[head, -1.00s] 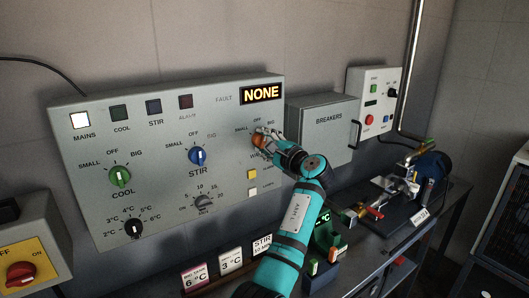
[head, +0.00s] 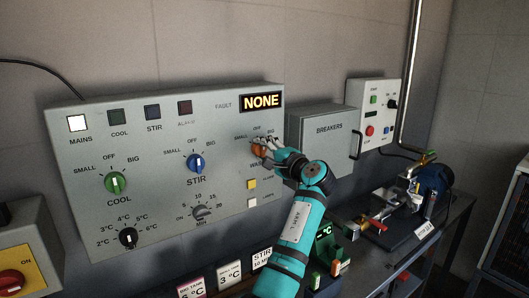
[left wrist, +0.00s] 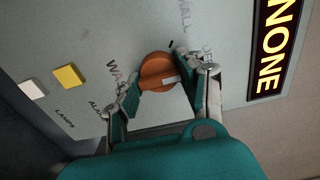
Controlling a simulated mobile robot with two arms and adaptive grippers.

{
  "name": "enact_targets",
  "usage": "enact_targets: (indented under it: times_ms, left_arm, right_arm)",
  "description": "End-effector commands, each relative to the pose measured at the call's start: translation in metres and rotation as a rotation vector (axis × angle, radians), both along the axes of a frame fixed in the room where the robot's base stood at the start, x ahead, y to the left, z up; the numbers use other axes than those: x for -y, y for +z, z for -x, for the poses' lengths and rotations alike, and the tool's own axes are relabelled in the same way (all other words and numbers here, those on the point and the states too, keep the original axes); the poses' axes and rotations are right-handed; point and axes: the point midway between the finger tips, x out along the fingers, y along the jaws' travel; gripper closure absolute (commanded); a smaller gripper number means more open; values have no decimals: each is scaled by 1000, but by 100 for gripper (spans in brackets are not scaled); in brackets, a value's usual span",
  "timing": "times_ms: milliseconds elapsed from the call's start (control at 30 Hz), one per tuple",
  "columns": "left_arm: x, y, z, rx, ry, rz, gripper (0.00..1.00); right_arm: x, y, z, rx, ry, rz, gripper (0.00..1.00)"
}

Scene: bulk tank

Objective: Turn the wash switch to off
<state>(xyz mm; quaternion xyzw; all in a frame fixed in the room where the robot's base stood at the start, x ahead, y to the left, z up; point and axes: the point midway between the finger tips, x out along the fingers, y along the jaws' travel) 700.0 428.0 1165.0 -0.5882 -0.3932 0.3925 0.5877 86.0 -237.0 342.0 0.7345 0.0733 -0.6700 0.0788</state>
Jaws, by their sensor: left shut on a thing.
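The wash switch is an orange knob (head: 258,150) at the upper right of the grey control panel (head: 225,233), below the lit NONE display. My left gripper (head: 266,148) is shut on it, with its arm reaching up from below. In the left wrist view the knob (left wrist: 156,70) sits between the two fingertips (left wrist: 160,88). A white pointer mark on the knob runs roughly towards the side with the OFF lettering, partly closed in by the fingers. I cannot tell its exact setting. My right gripper is not in view.
A yellow button (head: 252,184) and a white button (head: 252,202) sit below the knob. The blue STIR knob (head: 196,162) is to its left. The breakers box (head: 322,150) stands right of the panel. A pump (head: 430,185) is on the bench.

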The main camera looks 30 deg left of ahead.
Motion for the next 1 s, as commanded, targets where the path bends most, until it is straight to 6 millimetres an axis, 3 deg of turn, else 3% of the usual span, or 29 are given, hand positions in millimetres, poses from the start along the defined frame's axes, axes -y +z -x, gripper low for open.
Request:
enact_targets:
  times_ms: [100,133,300,667,1000]
  left_arm:
    - [-1,0,0,-1,1,0,92]
    - [-1,0,0,-1,1,0,56]
    - [-1,0,0,-1,1,0,37]
    - [8,0,3,-2,-1,-1,37]
    - [70,-1,28,0,-3,1,37]
  right_arm:
    - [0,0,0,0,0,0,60]
    - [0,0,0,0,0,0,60]
    - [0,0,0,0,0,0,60]
    - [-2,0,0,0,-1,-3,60]
    - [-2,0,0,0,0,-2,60]
